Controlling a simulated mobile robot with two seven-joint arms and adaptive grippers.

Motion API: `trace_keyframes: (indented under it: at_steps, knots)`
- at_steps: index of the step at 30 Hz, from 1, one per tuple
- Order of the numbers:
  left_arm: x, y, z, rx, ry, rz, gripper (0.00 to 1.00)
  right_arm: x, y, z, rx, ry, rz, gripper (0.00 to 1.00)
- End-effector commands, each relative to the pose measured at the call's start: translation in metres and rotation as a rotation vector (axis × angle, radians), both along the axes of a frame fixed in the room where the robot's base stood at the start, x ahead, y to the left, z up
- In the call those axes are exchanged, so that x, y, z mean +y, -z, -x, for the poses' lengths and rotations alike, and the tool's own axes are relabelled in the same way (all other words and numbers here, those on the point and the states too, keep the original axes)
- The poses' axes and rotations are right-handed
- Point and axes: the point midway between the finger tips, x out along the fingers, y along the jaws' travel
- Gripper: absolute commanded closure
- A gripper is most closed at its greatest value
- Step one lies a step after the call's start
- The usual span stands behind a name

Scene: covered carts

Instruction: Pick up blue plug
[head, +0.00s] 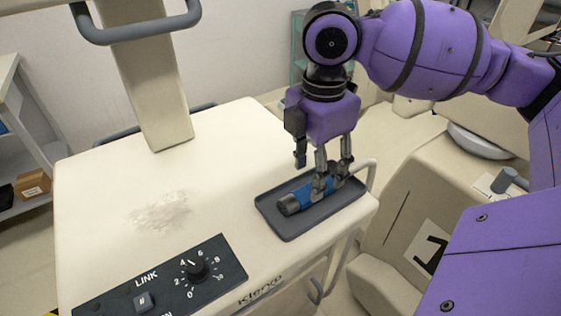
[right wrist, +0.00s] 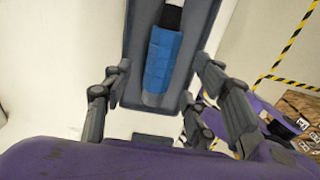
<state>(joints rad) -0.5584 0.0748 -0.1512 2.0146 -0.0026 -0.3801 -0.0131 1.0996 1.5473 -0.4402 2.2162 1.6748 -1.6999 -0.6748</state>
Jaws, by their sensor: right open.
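The blue plug (head: 302,197) lies in a shallow dark grey tray (head: 300,226) on the right side of the cart top. Its dark grey end points left in the head view. In the right wrist view the blue plug (right wrist: 160,62) runs lengthwise in the tray, between the lines of my fingers. My right gripper (head: 328,188) points down over the tray, with its fingertips at the plug. In the right wrist view the right gripper (right wrist: 160,80) is open, with one finger on each side of the plug. My left gripper is in neither view.
The cream cart top (head: 110,190) is clear to the left apart from a pale worn patch. A dark control panel with a knob (head: 196,268) is at the front. A grey handle (head: 135,30) on a post rises at the back. Another cream cart (head: 410,215) stands at right.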

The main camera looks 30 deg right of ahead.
Motion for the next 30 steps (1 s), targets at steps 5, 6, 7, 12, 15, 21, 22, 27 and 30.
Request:
trace_keyframes:
  at_steps: [5,6,7,12,15,21,22,27,30]
  knots:
    - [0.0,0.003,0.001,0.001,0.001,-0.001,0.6,0.003,0.029,0.007,0.006,0.0,0.0,0.47]
    - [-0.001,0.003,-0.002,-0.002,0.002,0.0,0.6,0.003,0.035,0.006,0.006,0.001,0.0,0.47]
    - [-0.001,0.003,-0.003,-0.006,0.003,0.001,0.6,0.003,0.039,0.006,0.006,0.001,0.0,0.47]
    - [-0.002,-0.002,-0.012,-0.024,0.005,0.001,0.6,0.003,0.045,0.005,-0.001,0.0,0.0,0.47]
    - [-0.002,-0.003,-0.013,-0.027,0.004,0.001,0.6,0.003,0.044,0.005,-0.001,0.0,0.0,0.47]
    - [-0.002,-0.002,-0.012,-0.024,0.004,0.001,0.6,0.003,0.044,0.005,-0.001,0.0,0.0,0.71]
    - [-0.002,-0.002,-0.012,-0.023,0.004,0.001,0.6,0.003,0.044,0.005,-0.001,0.0,0.0,0.75]
    - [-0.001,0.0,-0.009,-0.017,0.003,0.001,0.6,0.003,0.044,0.005,-0.001,0.0,0.0,0.97]
    - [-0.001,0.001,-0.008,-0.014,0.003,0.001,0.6,0.003,0.044,0.005,-0.002,0.0,0.0,1.0]
